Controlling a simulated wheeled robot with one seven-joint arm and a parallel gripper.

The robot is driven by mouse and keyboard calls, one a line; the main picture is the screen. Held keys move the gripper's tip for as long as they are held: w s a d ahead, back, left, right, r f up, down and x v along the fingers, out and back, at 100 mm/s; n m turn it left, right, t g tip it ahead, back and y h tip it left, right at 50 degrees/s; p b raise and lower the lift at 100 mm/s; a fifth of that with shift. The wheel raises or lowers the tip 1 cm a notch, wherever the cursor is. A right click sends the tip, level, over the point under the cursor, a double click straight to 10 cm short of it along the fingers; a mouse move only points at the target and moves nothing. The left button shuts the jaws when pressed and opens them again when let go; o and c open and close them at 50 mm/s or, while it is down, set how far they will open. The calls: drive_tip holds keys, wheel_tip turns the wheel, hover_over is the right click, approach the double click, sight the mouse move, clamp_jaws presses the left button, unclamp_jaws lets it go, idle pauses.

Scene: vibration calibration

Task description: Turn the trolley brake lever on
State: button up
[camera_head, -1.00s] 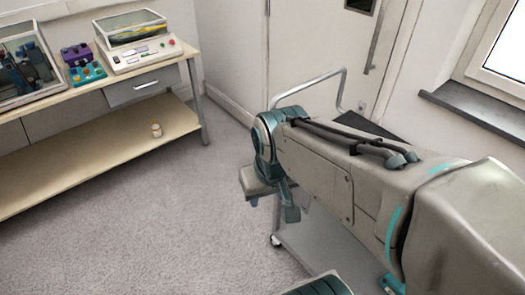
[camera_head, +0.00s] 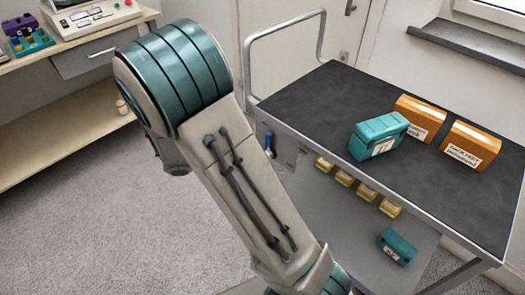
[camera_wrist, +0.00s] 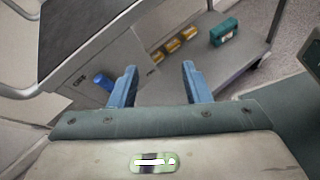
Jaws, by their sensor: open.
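The trolley (camera_head: 300,103) has a dark top and a silver tube handle at its left end. The brake lever (camera_head: 269,141), with a blue grip, sits on a grey plate on the trolley's side near the handle. In the wrist view the blue lever grip (camera_wrist: 104,82) is left of my gripper (camera_wrist: 160,75). My gripper's two blue fingers are apart with nothing between them. The left finger looks close to the lever; I cannot tell whether they touch. In the head view my gripper is hidden behind or below my arm.
On the trolley top are a teal case (camera_head: 379,137) and two orange boxes (camera_head: 420,118) (camera_head: 470,146). The lower shelf holds several small yellow boxes (camera_head: 345,178) and another teal case (camera_head: 397,247). A workbench (camera_head: 75,125) stands at left. Carpet between is clear.

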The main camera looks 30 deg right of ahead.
sight(267, 140)
drive_tip(key=w+a+f+n+t+h+b, duration=0.4)
drive_tip(key=w+f+n+t+b, duration=0.1)
drive_tip(key=w+f+n+t, duration=0.3)
drive_tip(key=shift+g, duration=0.6)
drive_tip(key=x, duration=0.4)
drive_tip(key=b+x, duration=0.1)
drive_tip(key=x, duration=0.4)
drive_tip(key=f+b+x, duration=0.1)
drive_tip(key=x, duration=0.3)
drive_tip(key=shift+d, duration=0.3)
clamp_jaws()
